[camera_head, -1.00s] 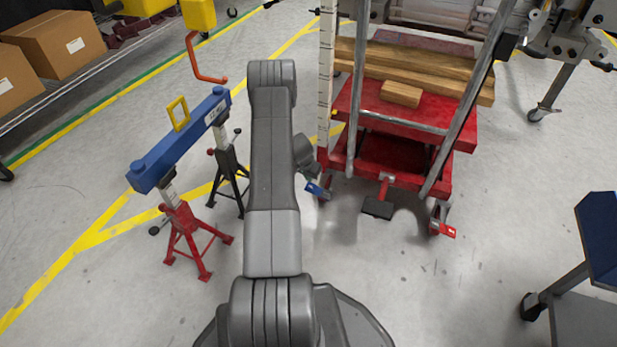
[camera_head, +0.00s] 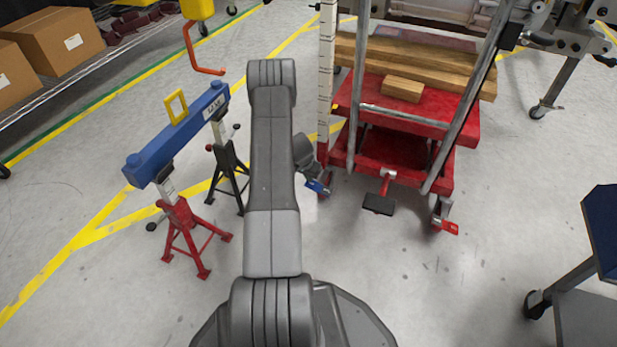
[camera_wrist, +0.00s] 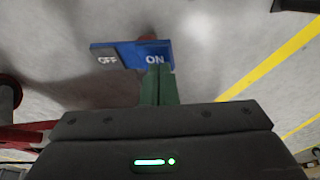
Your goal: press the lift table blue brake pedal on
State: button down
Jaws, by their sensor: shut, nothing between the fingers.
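The blue brake pedal (camera_wrist: 130,54) shows in the wrist view, with a grey OFF end at left and a blue ON end at right. My gripper (camera_wrist: 158,72) is shut and empty, its green fingertips over the lower edge of the ON end. I cannot tell for sure whether they touch it. In the head view the blue pedal (camera_head: 317,187) sits at the near left corner of the red lift table (camera_head: 385,178). My gripper is mostly hidden there behind my own arm.
A red pedal (camera_head: 446,227) is at the table's right caster and a black foot pedal (camera_head: 378,205) is at its middle. A blue beam (camera_head: 172,143) on a red stand (camera_head: 190,235) and a black stand (camera_head: 230,170) is at left. A cart (camera_head: 590,290) is at right.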

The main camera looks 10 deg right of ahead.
jog(key=shift+f, duration=1.25)
notch_tip(320, 180, up, 7)
jog(key=shift+r+p, duration=0.15)
jog(key=shift+p, duration=0.95)
notch_tip(320, 180, down, 7)
jog(key=b, duration=0.2)
jog(key=shift+r+b, duration=0.1)
jog(key=shift+b, duration=0.25)
jog(key=shift+w, duration=0.1)
jog(key=shift+r+p, duration=1.4)
jog(key=shift+r, duration=0.35)
